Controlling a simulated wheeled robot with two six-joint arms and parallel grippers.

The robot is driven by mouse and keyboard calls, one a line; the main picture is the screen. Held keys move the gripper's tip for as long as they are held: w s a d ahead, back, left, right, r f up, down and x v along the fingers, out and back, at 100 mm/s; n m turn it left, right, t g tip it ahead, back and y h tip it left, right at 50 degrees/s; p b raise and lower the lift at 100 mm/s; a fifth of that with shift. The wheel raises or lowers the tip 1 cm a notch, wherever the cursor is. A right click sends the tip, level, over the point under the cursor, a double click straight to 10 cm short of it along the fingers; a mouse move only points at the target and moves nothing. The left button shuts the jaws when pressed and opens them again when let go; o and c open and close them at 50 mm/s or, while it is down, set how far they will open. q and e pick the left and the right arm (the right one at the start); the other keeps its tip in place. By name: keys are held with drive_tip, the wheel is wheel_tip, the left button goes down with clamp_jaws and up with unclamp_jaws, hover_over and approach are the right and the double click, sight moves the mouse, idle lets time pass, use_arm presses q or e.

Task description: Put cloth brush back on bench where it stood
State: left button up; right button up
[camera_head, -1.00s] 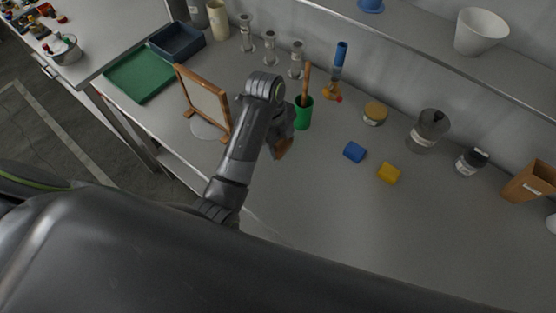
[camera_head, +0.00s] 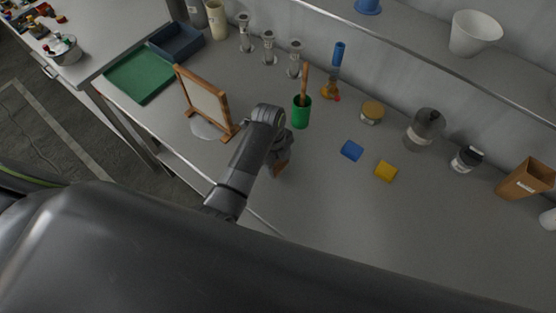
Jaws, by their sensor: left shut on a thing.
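My left arm reaches over the bench (camera_head: 330,200) from the lower left. My left gripper (camera_head: 281,157) is small and partly hidden by its own wrist. It is shut on a brown wooden piece, which I take to be the cloth brush (camera_head: 280,168); only a small part of it shows below the fingers. The brush is over the bench, in front of the green cup; I cannot tell whether it touches the surface. My right gripper is not in view.
The green cup (camera_head: 301,117) with a wooden handle in it stands behind the gripper. A wooden frame (camera_head: 232,128) stands to the left. A blue block (camera_head: 352,150) and a yellow block (camera_head: 386,171) lie to the right. The bench front right is clear.

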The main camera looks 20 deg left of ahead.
use_arm(q)
drive_tip(key=shift+f, duration=0.15)
drive_tip(key=o, duration=1.3)
drive_tip(key=shift+c, duration=0.2)
